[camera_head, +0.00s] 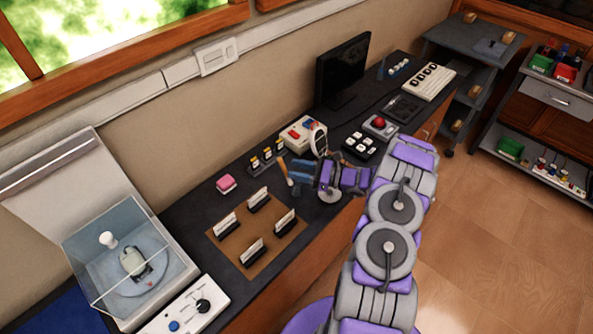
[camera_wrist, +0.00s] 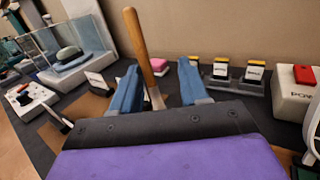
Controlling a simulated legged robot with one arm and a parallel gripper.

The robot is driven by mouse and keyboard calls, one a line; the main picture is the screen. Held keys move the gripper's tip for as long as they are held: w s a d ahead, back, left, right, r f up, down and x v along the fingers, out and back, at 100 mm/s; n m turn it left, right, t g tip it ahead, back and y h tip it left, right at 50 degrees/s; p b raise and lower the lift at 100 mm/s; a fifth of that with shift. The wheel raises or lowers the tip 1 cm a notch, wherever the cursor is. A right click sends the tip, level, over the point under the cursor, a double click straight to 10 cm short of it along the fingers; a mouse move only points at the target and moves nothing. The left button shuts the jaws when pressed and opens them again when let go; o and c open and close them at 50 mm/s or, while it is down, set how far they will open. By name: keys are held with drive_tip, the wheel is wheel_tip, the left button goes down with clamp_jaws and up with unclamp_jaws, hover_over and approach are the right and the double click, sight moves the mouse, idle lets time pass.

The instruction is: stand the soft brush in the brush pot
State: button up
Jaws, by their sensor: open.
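The soft brush shows as a wooden handle (camera_wrist: 138,45), upright and slightly tilted, in the wrist view. The same handle shows in the head view (camera_head: 283,168) at the tip of my gripper (camera_head: 290,178). In the wrist view my gripper (camera_wrist: 160,85) is open, with its blue fingers apart. The handle appears between them, nearer the left finger; I cannot tell whether it touches. The brush's lower end is hidden by the gripper. I cannot make out the brush pot in either view.
A brown mat (camera_head: 237,246) with several small card stands lies on the dark bench. A pink block (camera_head: 226,184), a rack of small bottles (camera_head: 266,158) and a white box with a red switch (camera_head: 298,133) stand nearby. A glass case (camera_head: 130,257) is at left.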

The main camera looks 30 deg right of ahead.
drive_tip(key=p+v, duration=0.2)
drive_tip(key=v, duration=1.6)
drive_tip(key=shift+w+d+f+p, duration=0.2)
drive_tip(key=shift+w+d+p, duration=0.1)
drive_tip(key=shift+a, duration=0.25)
drive_tip(key=shift+d, duration=0.1)
